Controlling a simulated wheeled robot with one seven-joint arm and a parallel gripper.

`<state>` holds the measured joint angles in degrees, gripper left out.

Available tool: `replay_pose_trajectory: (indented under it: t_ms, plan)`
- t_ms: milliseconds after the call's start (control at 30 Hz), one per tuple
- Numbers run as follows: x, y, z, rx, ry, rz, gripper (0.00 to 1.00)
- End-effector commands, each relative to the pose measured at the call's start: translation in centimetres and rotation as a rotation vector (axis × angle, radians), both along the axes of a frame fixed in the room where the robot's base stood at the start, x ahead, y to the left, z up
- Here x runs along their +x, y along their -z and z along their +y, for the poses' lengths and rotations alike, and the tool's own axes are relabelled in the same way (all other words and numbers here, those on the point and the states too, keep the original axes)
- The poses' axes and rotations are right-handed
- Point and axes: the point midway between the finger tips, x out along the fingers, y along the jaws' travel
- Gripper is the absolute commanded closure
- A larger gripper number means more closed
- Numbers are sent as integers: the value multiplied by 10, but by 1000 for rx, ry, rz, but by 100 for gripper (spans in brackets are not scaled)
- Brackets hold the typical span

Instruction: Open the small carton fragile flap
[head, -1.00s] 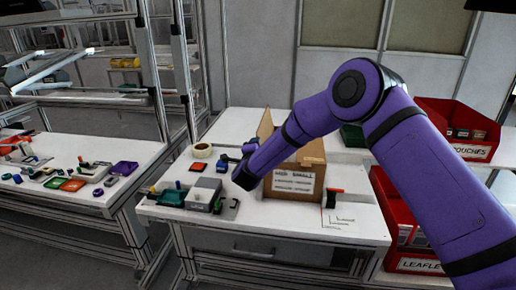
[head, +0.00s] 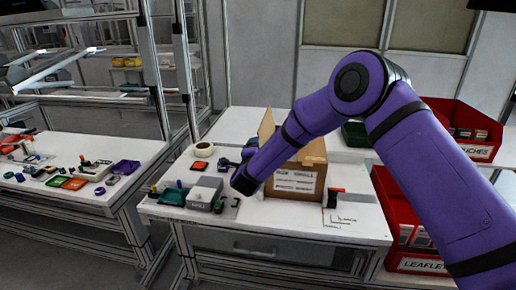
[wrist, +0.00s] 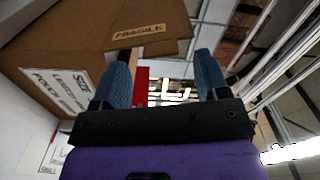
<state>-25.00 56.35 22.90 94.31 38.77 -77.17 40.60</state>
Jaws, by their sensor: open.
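The small brown carton (head: 290,187) stands on the white bench with a printed size label on its front. One flap (head: 266,125) stands upright at its left and another (head: 314,158) shows at its right. In the wrist view, the flap marked FRAGILE (wrist: 140,33) sticks out from the carton (wrist: 60,45). My gripper (wrist: 164,62) is open and empty, its two blue fingers apart. The flap's edge lies close to the fingertips, ahead of the left finger; I cannot tell whether they touch. In the head view my forearm hides most of the gripper and part of the carton.
A grey box (head: 205,192) and small tools sit left of the carton, with a tape roll (head: 203,148) behind. An orange-handled tool (head: 335,196) lies to its right. Red bins (head: 402,215) stand at the right. A side table (head: 120,150) at left holds loose parts.

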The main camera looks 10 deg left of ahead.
Motion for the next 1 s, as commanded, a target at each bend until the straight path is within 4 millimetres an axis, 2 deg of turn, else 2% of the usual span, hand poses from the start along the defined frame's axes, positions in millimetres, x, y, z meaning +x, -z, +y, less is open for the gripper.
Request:
replay_pose_trajectory:
  t_ms: [200, 400, 567, 867, 1000]
  plan:
    - [-43, 0, 2, -2, -3, 1, 32]
    - [-70, 0, 3, -1, -2, 0, 32]
    - [-78, 0, 3, -1, 0, -1, 32]
    - [-79, 0, 3, -1, 0, -1, 32]
    - [-75, -10, 0, -9, -17, 4, 32]
